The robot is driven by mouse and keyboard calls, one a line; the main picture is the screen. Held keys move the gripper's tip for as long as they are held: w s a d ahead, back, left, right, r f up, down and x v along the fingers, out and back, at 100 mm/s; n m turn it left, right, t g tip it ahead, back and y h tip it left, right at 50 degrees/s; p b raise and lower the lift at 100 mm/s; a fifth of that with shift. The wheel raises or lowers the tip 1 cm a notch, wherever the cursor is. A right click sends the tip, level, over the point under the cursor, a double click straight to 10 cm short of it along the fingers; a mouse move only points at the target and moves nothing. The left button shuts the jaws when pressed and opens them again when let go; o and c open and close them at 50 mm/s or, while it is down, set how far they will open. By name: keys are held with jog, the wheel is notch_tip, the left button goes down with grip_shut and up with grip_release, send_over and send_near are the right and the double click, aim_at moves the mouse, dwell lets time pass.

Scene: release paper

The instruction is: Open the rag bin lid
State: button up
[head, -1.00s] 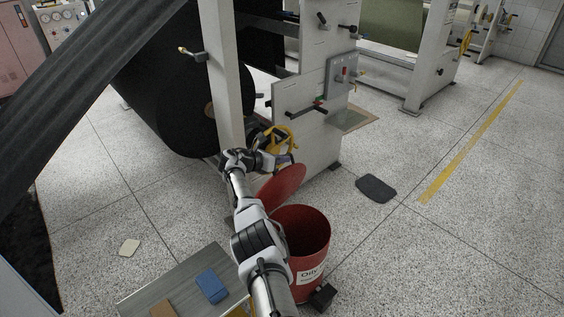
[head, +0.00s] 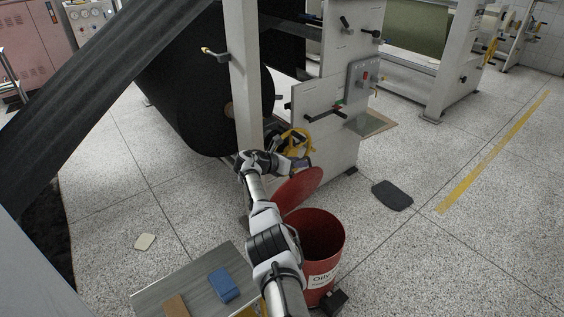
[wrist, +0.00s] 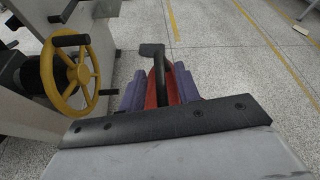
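The red rag bin (head: 335,255) stands on the floor in the head view, with its mouth uncovered and its inside dark. Its round red lid (head: 300,188) stands raised and tilted at the rim's far left side. My gripper (head: 303,164) is at the lid's upper edge. In the wrist view, its two purple fingers (wrist: 160,93) are apart. The red lid (wrist: 174,90) and a black bar-like piece (wrist: 153,50) show between them. I cannot tell whether either finger touches the lid.
A yellow handwheel (wrist: 75,75) on the machine is close left of my gripper in the wrist view. The machine's white frame (head: 325,145) stands behind the lid. A grey table (head: 190,280) with a blue cloth (head: 223,284) is left of the bin. Floor to the right is mostly clear.

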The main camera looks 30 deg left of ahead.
jog(key=p+v, duration=0.1)
jog(key=v, duration=1.2)
jog(key=shift+r, duration=0.1)
